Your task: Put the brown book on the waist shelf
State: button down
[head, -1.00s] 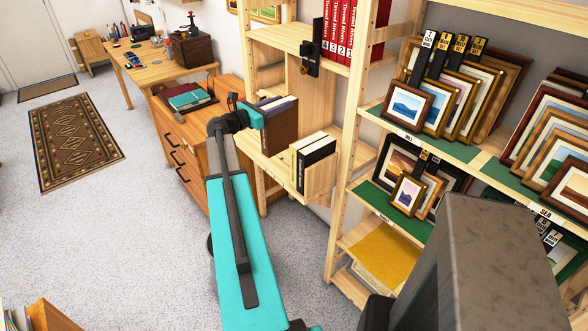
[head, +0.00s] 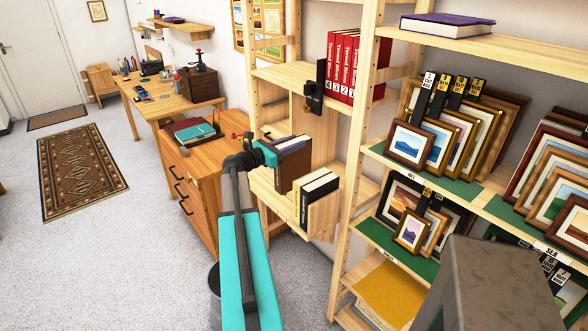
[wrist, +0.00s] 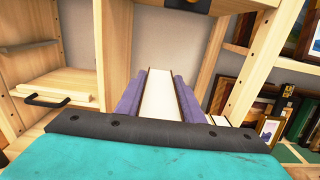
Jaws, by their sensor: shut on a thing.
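The brown book (head: 297,167) is held out at the end of my arm, in front of the wooden shelf unit. My gripper (head: 292,148) is shut on it. In the wrist view, the book's pale page edges (wrist: 159,95) lie between thin brown covers, with a purple finger pressed on each side. The waist shelf (head: 268,190) is the pale board at mid-height. The book appears over or just before its left part; the exact gap cannot be told. The arm end and book hide part of the board.
Red volumes (head: 352,65) and a black bookend (head: 316,90) are on the shelf above. A wooden drawer cabinet (head: 197,190) stands left. Framed prints (head: 410,142) fill the right racks.

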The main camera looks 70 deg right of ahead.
aim_at(293, 161)
jog(key=shift+f+p, duration=0.4)
jog(key=shift+f, duration=1.6)
jog(key=shift+f+p, duration=0.5)
jog(key=shift+f, duration=1.5)
jog(key=c, duration=1.2)
grip_release()
jog(key=shift+a, duration=0.1)
jog(key=b+v, duration=0.3)
jog(key=v, duration=0.9)
